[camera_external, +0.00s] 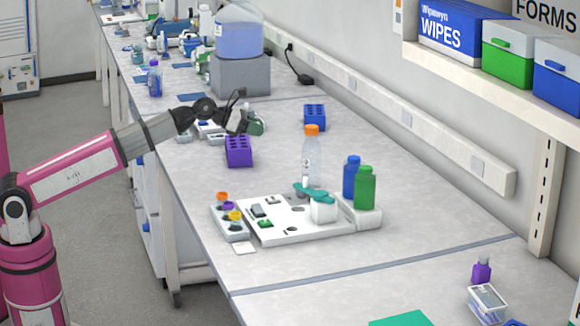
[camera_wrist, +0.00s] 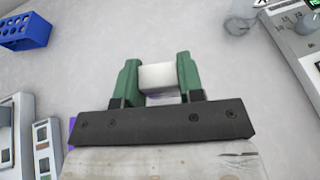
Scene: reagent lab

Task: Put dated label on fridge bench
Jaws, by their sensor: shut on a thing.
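My gripper (camera_external: 252,124) is over the long bench (camera_external: 330,200), near the purple rack in the outside view. In the wrist view its two green fingers (camera_wrist: 157,82) are shut on a small white block-like piece (camera_wrist: 160,76). No writing shows on this piece, so I cannot tell from its face whether it is the dated label. In the outside view the held piece is too small to make out. No fridge can be picked out in either view.
A purple rack (camera_external: 238,151) and a blue rack (camera_external: 315,117) stand close to my gripper. A white tray (camera_external: 335,233) with a clear orange-capped bottle (camera_external: 312,155), a blue bottle (camera_external: 350,178) and a green bottle (camera_external: 365,188) stands nearer. Bare bench lies between.

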